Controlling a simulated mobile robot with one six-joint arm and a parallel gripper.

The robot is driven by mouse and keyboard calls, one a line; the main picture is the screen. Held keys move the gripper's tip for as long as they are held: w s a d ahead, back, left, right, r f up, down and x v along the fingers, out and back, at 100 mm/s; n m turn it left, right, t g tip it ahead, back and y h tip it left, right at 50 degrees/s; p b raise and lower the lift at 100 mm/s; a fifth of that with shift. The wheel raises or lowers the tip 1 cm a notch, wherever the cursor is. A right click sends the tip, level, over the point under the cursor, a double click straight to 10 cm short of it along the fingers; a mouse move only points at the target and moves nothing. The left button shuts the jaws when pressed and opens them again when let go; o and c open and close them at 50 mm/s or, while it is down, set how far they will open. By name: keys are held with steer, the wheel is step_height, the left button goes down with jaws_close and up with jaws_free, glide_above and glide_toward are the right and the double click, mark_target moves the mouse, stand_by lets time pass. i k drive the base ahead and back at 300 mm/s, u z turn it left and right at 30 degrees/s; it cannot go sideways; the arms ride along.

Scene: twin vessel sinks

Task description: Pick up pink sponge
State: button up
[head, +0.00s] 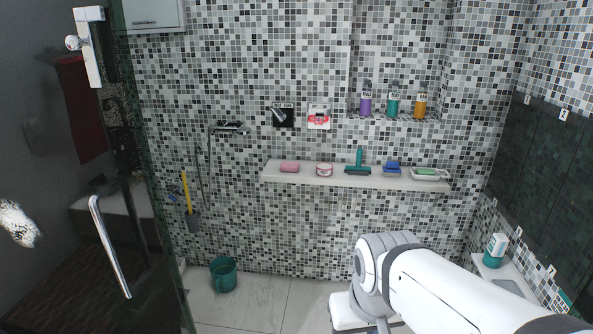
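A pink rounded block (289,167), which looks like the pink sponge, lies near the left end of a white wall shelf (345,179). A small round pink and white item (324,170) sits a little to its right on the same shelf. My white arm reaches in from the lower right and bends down at its joint, below and to the right of the block. My gripper's fingers do not show, so I see nothing held. The arm is clearly apart from the shelf.
The shelf also holds a teal squeegee (358,162), a blue item (392,168) and a green bar in a white dish (429,174). Bottles stand on a higher rack (393,117). A glass door with a metal handle (109,246) is at left. A green bucket (223,275) stands on the floor.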

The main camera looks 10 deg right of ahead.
mark_target(287, 166)
steer(key=z, duration=0.2)
steer(key=i, duration=1.25)
steer(key=z, duration=0.2)
steer(key=i, duration=1.75)
steer(key=u, duration=0.05)
